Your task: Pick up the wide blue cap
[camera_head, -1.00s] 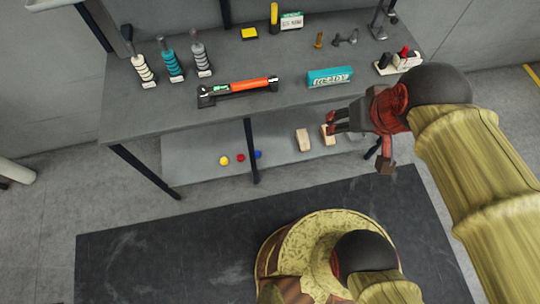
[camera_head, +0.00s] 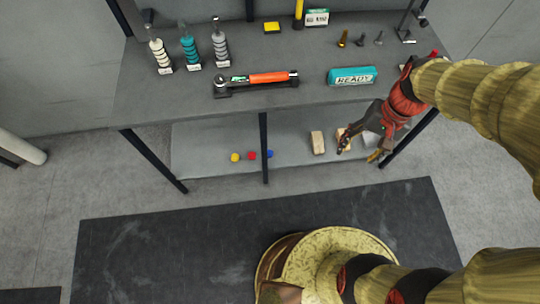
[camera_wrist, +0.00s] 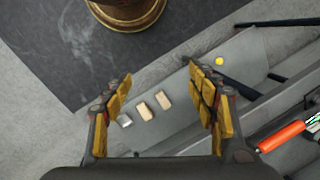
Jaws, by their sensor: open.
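The blue cap (camera_head: 270,154) is a small spot on the lower shelf (camera_head: 210,140), beside a dark table leg. It sits to the right of a red cap (camera_head: 252,155) and a yellow cap (camera_head: 235,157). Its width is too small to judge. My gripper (camera_head: 360,149) is open and empty, to the right of the blue cap, in front of the right part of the lower shelf. In the wrist view my open fingers (camera_wrist: 160,80) point toward the shelf.
Wooden blocks (camera_head: 317,142) lie on the lower shelf between the caps and my gripper. The table leg (camera_head: 264,148) stands at the shelf front. The tabletop above holds a torque wrench (camera_head: 262,79), a teal READY box (camera_head: 351,76) and several ringed posts. A dark mat (camera_head: 160,250) covers the floor.

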